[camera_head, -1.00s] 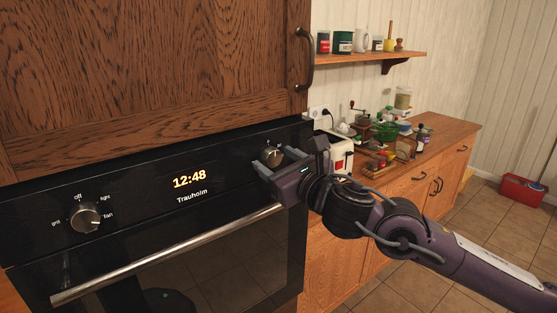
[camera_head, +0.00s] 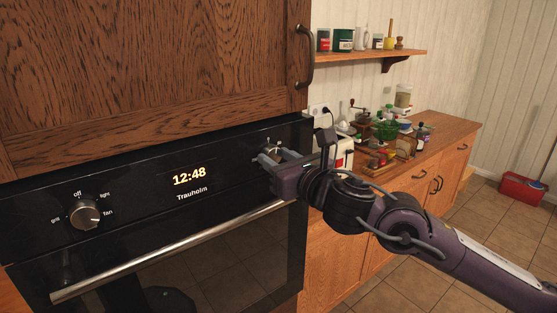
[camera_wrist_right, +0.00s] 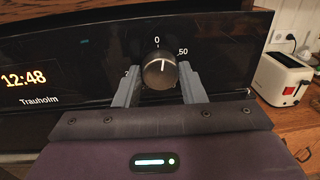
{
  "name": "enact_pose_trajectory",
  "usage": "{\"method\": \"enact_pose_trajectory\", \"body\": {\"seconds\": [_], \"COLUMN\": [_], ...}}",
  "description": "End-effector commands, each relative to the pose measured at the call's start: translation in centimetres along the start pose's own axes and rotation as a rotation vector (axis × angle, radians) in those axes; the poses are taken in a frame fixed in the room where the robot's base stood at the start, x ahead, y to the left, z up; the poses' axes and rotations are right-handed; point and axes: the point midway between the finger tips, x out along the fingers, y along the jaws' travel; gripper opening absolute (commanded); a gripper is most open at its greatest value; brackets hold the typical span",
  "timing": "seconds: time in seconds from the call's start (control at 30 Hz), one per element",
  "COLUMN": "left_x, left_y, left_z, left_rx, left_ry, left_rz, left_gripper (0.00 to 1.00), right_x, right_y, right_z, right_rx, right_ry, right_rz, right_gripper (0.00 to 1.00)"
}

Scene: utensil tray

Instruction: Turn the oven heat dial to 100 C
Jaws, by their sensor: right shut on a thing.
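The heat dial (camera_wrist_right: 160,70) is a round dark metal knob on the right of the black oven panel (camera_head: 140,185). In the right wrist view its white pointer line stands close to the 0 mark, a little right of it, with the 50 mark further right. Another label at the left is partly hidden by a finger. My right gripper (camera_wrist_right: 158,88) is shut on the dial, one finger on each side. In the head view the right gripper (camera_head: 270,157) partly covers the dial. My left gripper is not in view.
A second knob (camera_head: 84,214) with function labels sits left of the 12:48 display (camera_head: 189,177). The oven handle bar (camera_head: 165,255) runs below the panel. A white toaster (camera_wrist_right: 287,76) stands close on the right, on the cluttered counter.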

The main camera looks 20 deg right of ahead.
Motion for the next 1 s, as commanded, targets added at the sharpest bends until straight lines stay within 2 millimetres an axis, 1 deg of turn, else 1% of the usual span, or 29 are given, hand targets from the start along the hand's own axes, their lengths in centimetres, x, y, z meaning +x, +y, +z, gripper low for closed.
{"method": "enact_pose_trajectory", "body": {"seconds": [0.47,1.0], "left_x": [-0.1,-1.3], "left_y": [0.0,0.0], "left_z": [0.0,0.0], "left_rx": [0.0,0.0], "left_ry": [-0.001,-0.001], "left_rz": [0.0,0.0], "left_gripper": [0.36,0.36], "right_x": [0.0,0.1], "right_y": [-0.1,-0.3], "right_z": [0.1,0.2], "right_rx": [0.445,0.958], "right_ry": [0.031,0.066], "right_rz": [0.005,0.011], "right_gripper": [0.14,0.14]}}
